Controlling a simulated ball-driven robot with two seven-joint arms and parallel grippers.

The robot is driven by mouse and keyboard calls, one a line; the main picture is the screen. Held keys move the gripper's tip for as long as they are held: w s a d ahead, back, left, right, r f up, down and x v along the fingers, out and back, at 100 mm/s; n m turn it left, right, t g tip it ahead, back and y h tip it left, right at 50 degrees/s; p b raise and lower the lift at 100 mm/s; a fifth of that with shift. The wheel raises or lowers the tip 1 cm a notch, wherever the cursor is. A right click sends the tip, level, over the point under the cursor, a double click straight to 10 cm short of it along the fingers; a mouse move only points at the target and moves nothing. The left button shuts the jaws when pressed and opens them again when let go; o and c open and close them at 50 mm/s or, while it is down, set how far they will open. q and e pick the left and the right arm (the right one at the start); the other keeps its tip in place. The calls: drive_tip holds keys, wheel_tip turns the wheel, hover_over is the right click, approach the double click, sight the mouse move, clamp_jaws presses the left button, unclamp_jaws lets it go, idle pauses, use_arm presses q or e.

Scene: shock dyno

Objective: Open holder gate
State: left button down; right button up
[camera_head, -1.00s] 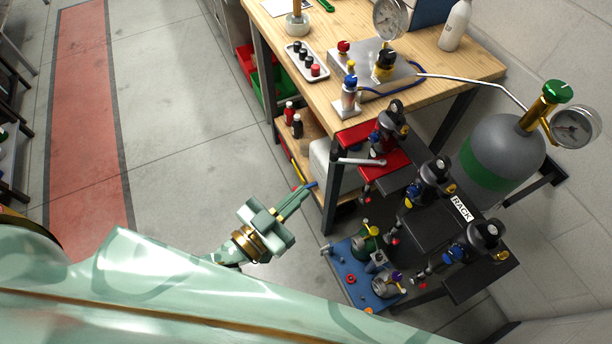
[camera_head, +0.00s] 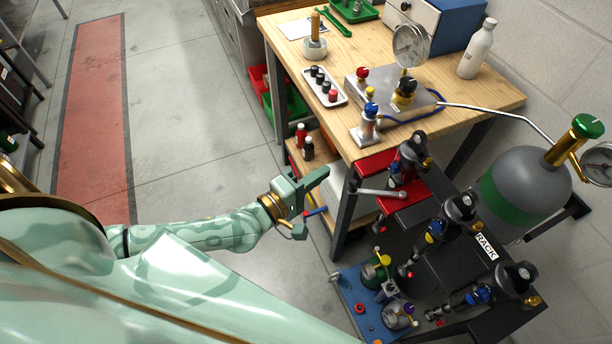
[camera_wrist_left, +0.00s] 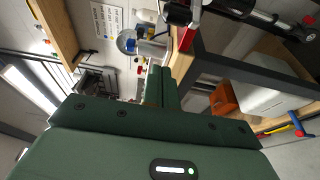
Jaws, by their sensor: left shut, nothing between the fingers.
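A red holder (camera_head: 400,204) juts from the front of the wooden bench, with a black shock (camera_head: 410,160) standing in it. A silver bar with a round end, which looks like the holder gate (camera_head: 382,193), lies across the holder's front, left of the shock. My left gripper (camera_head: 322,175) is shut and empty, left of the bar and apart from it, with fingers pointing up and right. In the left wrist view its green fingers (camera_wrist_left: 160,88) are together, and a red edge (camera_wrist_left: 187,38) shows beyond them. My right gripper is not in view.
A black rack (camera_head: 485,245) with more shocks stands right of the holder. A blue tray (camera_head: 352,300) with valves sits low in front. The bench (camera_head: 290,75) carries a gauge fixture (camera_head: 405,60) and small bottles. Open floor lies left of the bench.

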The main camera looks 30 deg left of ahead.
sight(354, 190)
use_arm(q)
drive_tip(key=shift+w+d, duration=0.25)
drive_tip(key=shift+d, duration=0.9)
drive_tip(key=shift+w+d, duration=0.2)
drive_tip(key=shift+d, duration=0.9)
drive_tip(key=shift+s+p, duration=0.1)
drive_tip(key=shift+p, duration=0.2)
drive_tip(key=s+n+y+p, duration=0.1)
drive_tip(key=y, duration=0.1)
drive_tip(key=s+d+n+t+y+p, duration=0.1)
drive_tip(key=p, duration=0.1)
drive_tip(key=s+d+n+y+p, duration=0.1)
drive_tip(key=s+y, duration=0.1)
drive_tip(key=shift+d+r+n+y+p, duration=0.2)
drive_tip(key=shift+d+n+y+p, duration=0.1)
drive_tip(key=shift+n+p, duration=0.1)
drive_tip(key=shift+s+d+f, duration=0.15)
drive_tip(key=shift+s+d, duration=0.15)
drive_tip(key=shift+s, duration=0.15)
